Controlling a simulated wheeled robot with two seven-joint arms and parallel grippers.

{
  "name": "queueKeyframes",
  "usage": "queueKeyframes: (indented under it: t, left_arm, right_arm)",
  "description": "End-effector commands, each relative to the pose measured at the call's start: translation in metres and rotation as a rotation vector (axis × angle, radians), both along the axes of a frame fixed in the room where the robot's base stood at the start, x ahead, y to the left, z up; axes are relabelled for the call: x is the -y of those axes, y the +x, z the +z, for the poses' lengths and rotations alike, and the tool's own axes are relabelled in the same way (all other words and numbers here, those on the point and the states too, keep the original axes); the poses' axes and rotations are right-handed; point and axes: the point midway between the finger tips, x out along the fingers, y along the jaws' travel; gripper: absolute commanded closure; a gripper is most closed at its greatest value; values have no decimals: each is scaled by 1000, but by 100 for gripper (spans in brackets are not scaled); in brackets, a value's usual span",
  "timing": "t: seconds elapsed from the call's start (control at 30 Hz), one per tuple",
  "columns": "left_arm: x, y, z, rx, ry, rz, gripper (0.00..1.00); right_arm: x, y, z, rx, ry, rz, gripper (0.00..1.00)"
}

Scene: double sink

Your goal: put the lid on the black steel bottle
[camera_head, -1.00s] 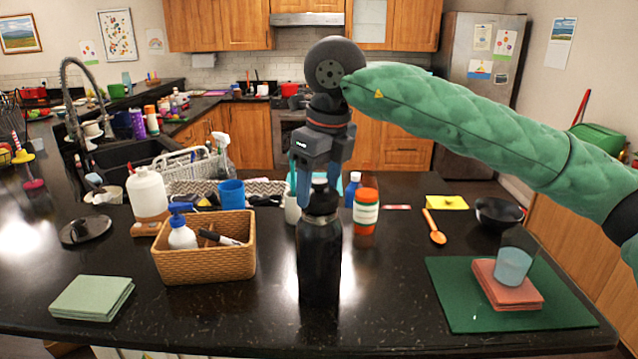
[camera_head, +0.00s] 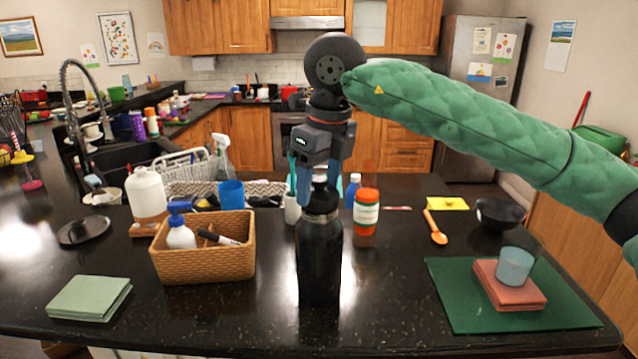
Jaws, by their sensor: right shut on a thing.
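The black steel bottle (camera_head: 319,262) stands upright on the dark counter, front centre. Its black lid (camera_head: 321,194) is at the bottle's mouth, between my right gripper's blue fingertips. My right gripper (camera_head: 320,188) points straight down over the bottle and is shut on the lid. The lid looks lined up with the neck; I cannot tell whether it is fully seated. My left gripper is not in view.
A wicker basket (camera_head: 205,262) with a pump bottle and marker stands left of the bottle. An orange-capped jar (camera_head: 366,212) and a cup with a toothbrush (camera_head: 292,208) stand close behind. A green mat (camera_head: 460,309) lies at right.

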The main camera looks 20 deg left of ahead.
Motion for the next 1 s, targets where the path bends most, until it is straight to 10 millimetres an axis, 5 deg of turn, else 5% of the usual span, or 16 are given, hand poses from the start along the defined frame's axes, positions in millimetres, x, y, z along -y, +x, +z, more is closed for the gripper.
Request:
queueKeyframes:
  t: [0.3,0.33,0.43,0.63,0.73,1.0]
  left_arm:
    - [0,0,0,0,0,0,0]
    - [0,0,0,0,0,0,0]
    - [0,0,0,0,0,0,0]
    - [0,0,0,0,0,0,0]
    - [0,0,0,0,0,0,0]
    - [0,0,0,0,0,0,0]
  right_arm:
    - [0,0,0,0,0,0,66]
    - [0,0,0,0,0,0,36]
    - [0,0,0,0,0,0,16]
    - [0,0,0,0,0,0,14]
    - [0,0,0,0,0,0,0]
    - [0,0,1,0,0,0,0]
